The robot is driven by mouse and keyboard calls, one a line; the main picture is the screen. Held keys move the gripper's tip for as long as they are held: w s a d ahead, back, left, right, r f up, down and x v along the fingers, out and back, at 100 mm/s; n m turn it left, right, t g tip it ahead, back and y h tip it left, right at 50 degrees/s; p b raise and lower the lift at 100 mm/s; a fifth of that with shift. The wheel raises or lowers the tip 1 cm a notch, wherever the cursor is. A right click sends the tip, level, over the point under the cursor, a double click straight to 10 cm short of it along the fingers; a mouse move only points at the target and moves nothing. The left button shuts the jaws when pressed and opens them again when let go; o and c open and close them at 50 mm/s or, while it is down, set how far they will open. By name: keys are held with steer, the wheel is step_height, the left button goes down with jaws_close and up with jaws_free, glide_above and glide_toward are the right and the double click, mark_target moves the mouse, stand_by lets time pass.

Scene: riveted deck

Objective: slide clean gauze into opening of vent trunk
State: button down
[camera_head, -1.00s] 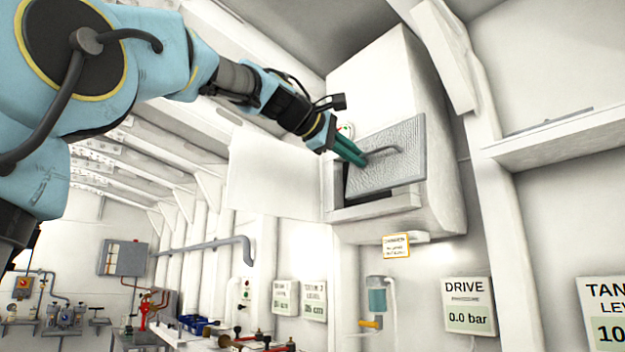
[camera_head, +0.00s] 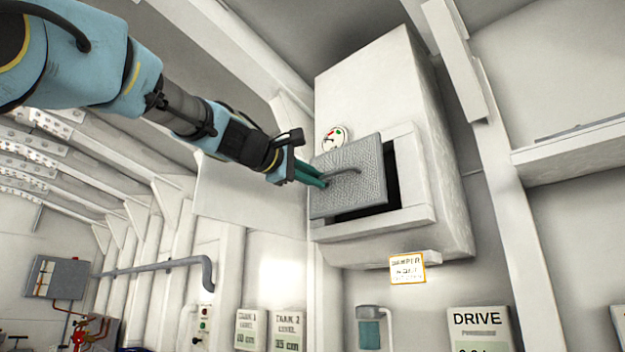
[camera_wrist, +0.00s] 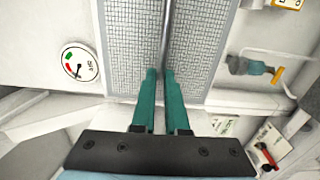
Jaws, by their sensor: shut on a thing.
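The gauze (camera_head: 350,200) is a grey meshed square panel with a bar handle. It fills much of the upper wrist view (camera_wrist: 130,50). My gripper (camera_head: 325,181) is shut on its handle, and its green fingers also show in the wrist view (camera_wrist: 159,75). The vent trunk (camera_head: 370,90) is a large white box high on the wall. Its dark opening (camera_head: 393,178) shows along the panel's right side and lower edge. The panel overlaps the opening's left part and appears to stand in front of it, shifted left. Whether it touches the frame is unclear.
A round gauge (camera_head: 333,138) is on the trunk's face just above the panel; the wrist view shows a gauge too (camera_wrist: 80,63). An orange-edged label (camera_head: 408,268) hangs below the opening. A white post (camera_head: 455,60) stands right of the trunk.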

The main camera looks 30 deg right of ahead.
steer(key=shift+s+f+b, duration=0.1)
steer(key=shift+b, duration=0.2)
steer(key=shift+w+d+p, duration=0.2)
steer(key=shift+d+p, duration=0.2)
steer(key=shift+d, duration=0.2)
steer(key=shift+p+x, duration=0.7)
steer(key=shift+x, duration=1.5)
steer(key=shift+p+x, duration=0.35)
steer(key=shift+x, duration=1.15)
steer(key=c, duration=0.8)
jaws_free()
steer(key=shift+c, duration=0.2)
steer(key=b, duration=0.5)
glide_toward(331, 185)
steer(key=w+d, duration=0.1)
steer(key=d, duration=0.1)
steer(key=w+d+r, duration=0.1)
steer(key=shift+w+d, duration=0.25)
steer(key=shift+d, duration=0.15)
steer(key=shift+c, duration=0.3)
